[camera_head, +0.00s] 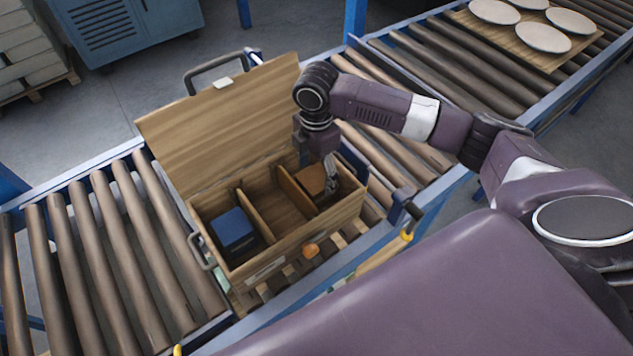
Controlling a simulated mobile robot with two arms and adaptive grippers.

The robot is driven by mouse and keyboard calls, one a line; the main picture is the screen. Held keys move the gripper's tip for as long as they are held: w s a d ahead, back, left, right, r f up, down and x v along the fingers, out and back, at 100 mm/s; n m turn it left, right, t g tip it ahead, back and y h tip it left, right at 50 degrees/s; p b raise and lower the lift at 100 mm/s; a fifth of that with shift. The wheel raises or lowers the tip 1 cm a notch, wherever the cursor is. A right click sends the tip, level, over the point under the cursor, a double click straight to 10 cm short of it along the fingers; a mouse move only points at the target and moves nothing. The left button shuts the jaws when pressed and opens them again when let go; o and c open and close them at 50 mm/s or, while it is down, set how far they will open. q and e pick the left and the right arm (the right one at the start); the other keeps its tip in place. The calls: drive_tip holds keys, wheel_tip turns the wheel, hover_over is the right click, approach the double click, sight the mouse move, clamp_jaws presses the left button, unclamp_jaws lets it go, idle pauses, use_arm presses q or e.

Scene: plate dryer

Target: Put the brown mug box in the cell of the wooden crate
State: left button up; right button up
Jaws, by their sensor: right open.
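The wooden crate (290,247) stands open on the roller conveyor, its lid raised at the back. Dividers split it into three cells. The brown mug box (311,178) sits in the right cell. A dark blue box (234,230) sits in the left cell, and the middle cell looks empty. My right gripper (330,186) reaches down into the right cell, open, at the right side of the brown box. Its fingers partly hide the box, and I cannot tell whether they touch it. My left gripper is out of view.
The roller conveyor (110,255) runs on both sides of the crate. The raised lid (220,125) stands close to my right arm. A small orange-brown piece (311,250) shows at the crate's front. White plates (543,37) lie on a wooden board at the upper right.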

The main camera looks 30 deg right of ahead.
wheel_tip(320, 180, up, 8)
drive_tip(key=b, duration=0.1)
drive_tip(key=shift+f, duration=0.15)
idle(0.4)
